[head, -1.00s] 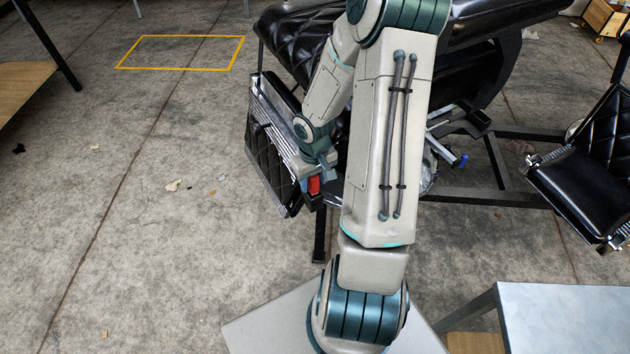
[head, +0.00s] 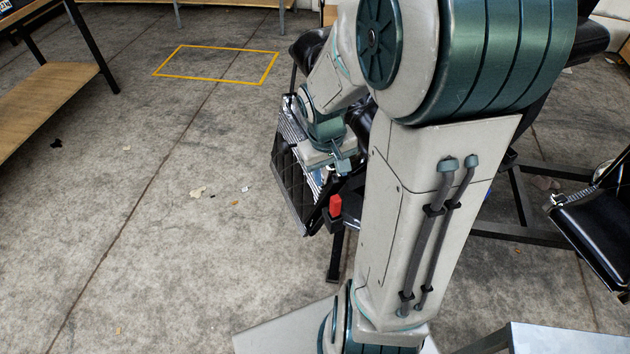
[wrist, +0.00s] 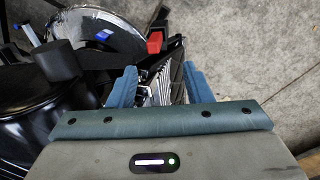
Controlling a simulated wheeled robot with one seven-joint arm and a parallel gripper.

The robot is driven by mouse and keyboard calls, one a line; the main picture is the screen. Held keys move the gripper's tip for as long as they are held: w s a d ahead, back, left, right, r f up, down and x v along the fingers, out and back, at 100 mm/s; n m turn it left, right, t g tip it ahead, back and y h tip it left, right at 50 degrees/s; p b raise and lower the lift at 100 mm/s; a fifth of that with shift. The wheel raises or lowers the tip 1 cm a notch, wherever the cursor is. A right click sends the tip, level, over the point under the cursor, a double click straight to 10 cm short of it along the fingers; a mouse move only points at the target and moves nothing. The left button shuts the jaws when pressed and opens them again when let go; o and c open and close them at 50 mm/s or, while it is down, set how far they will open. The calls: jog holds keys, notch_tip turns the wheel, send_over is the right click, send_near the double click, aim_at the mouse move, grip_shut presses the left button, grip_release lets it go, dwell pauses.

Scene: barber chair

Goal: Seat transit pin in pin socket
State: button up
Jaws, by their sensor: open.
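A red block-like piece, seemingly the transit pin's head (head: 335,206), stands upright at a dark bracket (head: 345,221) by the near corner of the chair's footrest. It also shows in the wrist view (wrist: 155,42), beyond and between the fingertips. Its lower part is hidden in or behind the bracket, so I cannot tell how deep it sits. No separate pin socket can be made out. My gripper (head: 341,167) is open and empty, above and apart from the red piece. Its teal fingers show spread in the wrist view (wrist: 160,80).
A round metal base (wrist: 95,25) and blue-tipped levers show in the wrist view. A wooden-topped table (head: 50,95) stands left. The floor between is mostly clear, with small scraps.

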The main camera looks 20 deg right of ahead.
jog(key=s+a+r+t+y, duration=0.1)
jog(key=s+a+r+t, duration=0.1)
jog(key=s+a+r, duration=0.6)
notch_tip(320, 180, up, 2)
jog(key=shift+s+r, duration=0.1)
jog(key=shift+s, duration=0.5)
jog(key=shift+r, duration=0.1)
jog(key=shift+w+p+v, duration=0.2)
jog(key=shift+p+v, duration=0.85)
